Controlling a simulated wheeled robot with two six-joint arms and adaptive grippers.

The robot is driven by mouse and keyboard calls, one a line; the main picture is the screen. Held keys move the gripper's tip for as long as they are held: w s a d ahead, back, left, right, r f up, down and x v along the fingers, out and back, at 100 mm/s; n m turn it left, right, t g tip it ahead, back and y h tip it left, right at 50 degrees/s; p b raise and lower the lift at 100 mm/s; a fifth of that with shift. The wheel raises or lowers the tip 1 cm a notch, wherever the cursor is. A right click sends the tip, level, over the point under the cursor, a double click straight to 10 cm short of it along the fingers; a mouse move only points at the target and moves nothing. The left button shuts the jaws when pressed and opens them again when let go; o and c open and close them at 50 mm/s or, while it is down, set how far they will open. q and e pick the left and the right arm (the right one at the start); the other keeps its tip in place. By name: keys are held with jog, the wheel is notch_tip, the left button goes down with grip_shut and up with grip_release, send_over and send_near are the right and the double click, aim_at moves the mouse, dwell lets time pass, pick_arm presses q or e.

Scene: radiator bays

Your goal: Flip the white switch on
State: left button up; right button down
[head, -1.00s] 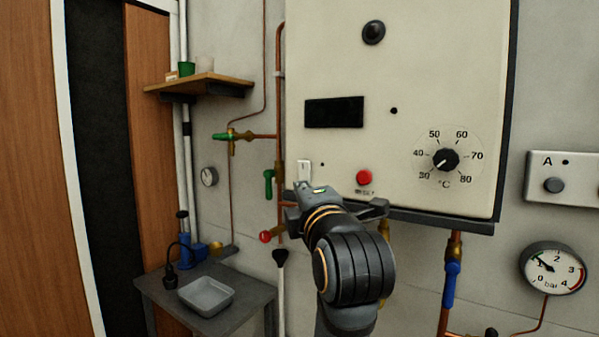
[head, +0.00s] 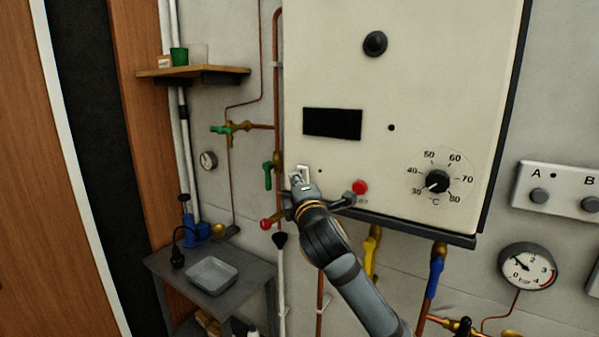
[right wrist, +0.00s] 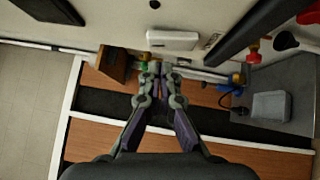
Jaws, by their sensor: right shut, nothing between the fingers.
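The white switch (head: 303,171) is a small upright rocker low on the left side of the cream heater panel (head: 430,90). In the right wrist view the switch (right wrist: 172,40) is a white block just beyond the fingertips. My right gripper (head: 296,180) is at the lower left part of the switch and hides some of it. Its fingers (right wrist: 160,68) are together with nothing between them. I cannot tell whether they touch the switch or which way the rocker is tilted. My left gripper is in neither current view.
A red button (head: 360,187) and a temperature dial (head: 437,181) are to the right on the panel. A copper pipe with a green valve handle (head: 268,175) and a red knob (head: 265,224) is close on the left. A grey table (head: 160,262) with a tray stands below left.

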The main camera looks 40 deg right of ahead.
jog(key=shift+d+r, duration=0.25)
jog(key=shift+d, duration=0.6)
jog(key=shift+w+a, duration=0.1)
jog(key=shift+w, duration=0.1)
jog(key=shift+d+r+p, duration=0.2)
jog(key=shift+d+p, duration=0.05)
jog(key=shift+p, duration=0.1)
jog(key=shift+d, duration=0.1)
